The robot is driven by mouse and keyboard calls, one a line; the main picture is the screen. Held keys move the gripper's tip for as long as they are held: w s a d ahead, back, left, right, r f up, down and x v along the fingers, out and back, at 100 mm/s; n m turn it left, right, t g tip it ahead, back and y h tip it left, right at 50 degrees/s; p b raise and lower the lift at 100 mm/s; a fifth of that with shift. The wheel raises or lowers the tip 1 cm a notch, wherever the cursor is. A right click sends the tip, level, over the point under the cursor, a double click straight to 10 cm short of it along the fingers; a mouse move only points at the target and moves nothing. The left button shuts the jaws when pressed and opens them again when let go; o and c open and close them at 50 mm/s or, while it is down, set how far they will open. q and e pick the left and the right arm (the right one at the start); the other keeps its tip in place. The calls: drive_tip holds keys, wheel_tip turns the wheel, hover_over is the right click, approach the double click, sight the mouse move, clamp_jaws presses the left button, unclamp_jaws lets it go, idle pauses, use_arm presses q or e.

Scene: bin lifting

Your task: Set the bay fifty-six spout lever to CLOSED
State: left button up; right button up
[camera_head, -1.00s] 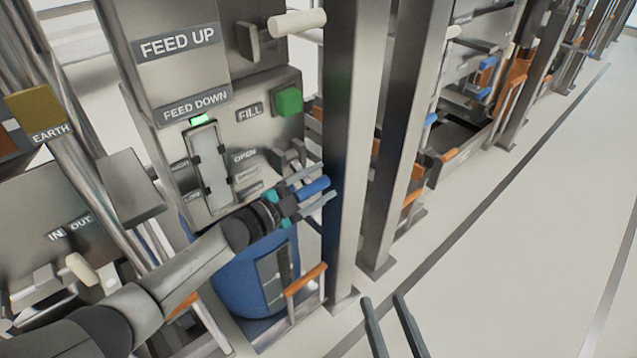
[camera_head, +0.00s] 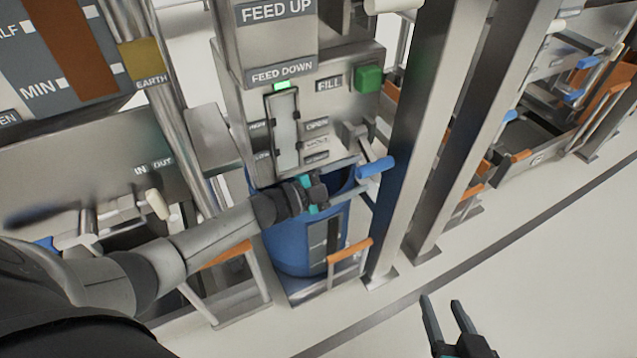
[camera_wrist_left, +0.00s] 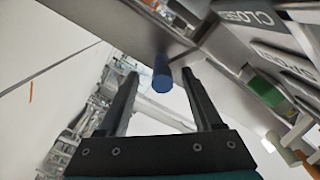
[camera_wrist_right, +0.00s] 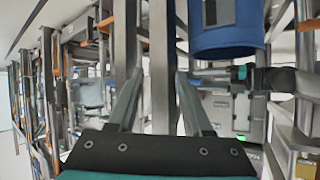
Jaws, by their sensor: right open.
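The spout lever's blue handle (camera_head: 375,167) sticks out from the grey panel, beside the dark upright post. It sits low, at about the level of the lowest plate under the OPEN label (camera_head: 317,124). In the left wrist view the blue handle (camera_wrist_left: 162,74) shows end-on between or just beyond my finger tips, with the CLOSED label (camera_wrist_left: 250,14) at top right. My left gripper (camera_head: 352,190) is open, just below and left of the handle; I cannot tell if it touches. My right gripper (camera_head: 445,305) is open and empty over the floor.
A blue bin (camera_head: 290,245) stands under the panel, behind my left forearm. A green FILL button (camera_head: 369,78) is above the lever. Steel posts (camera_head: 430,120) stand close on the right. An orange-topped rail (camera_head: 350,250) is below. The floor at right is clear.

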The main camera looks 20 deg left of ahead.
use_arm(q)
drive_tip(key=shift+s+a+r+p, duration=0.3)
drive_tip(key=shift+s+a, duration=0.05)
drive_tip(key=shift+s, duration=0.3)
drive_tip(key=shift+p+v, duration=0.45)
drive_tip(key=shift+v, duration=0.65)
drive_tip(key=shift+p+v, duration=0.75)
drive_tip(key=shift+v, duration=1.6)
use_arm(e)
drive_tip(key=s+d+g+h, duration=0.3)
drive_tip(key=s+d+g, duration=0.1)
drive_tip(key=d+g, duration=0.1)
drive_tip(key=shift+s+d, duration=0.25)
drive_tip(key=shift+d, duration=0.55)
use_arm(q)
drive_tip(key=shift+r, duration=0.1)
